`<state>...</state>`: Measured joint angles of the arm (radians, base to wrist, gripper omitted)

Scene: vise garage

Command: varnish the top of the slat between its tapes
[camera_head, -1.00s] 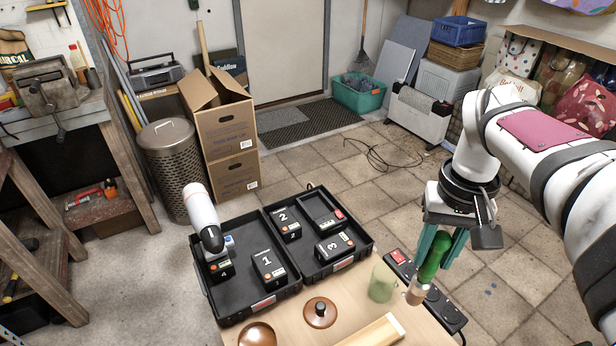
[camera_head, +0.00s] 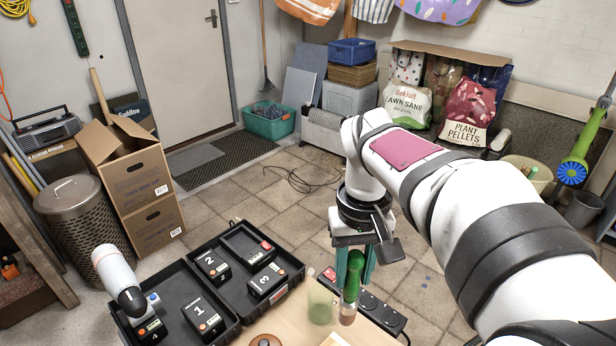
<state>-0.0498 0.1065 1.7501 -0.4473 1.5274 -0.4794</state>
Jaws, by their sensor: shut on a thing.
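My gripper (camera_head: 355,268), with teal fingers, is shut on the green handle of a brush (camera_head: 351,275). The brush points down, and its pale lower end shows just right of a translucent greenish jar (camera_head: 320,304) on the wooden table (camera_head: 285,322). Whether the brush touches anything cannot be told. A pale wooden piece, probably the slat (camera_head: 335,340), shows only as an end at the bottom edge of the picture. The rest of it is cut off, and no tapes are visible.
A black open case (camera_head: 175,327) with numbered black blocks stands left of the jar. A white and black cylindrical device (camera_head: 118,278) stands at its left end. A power strip (camera_head: 385,313) with a red switch lies behind the brush. A brown knobbed lid (camera_head: 264,341) is partly cut off.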

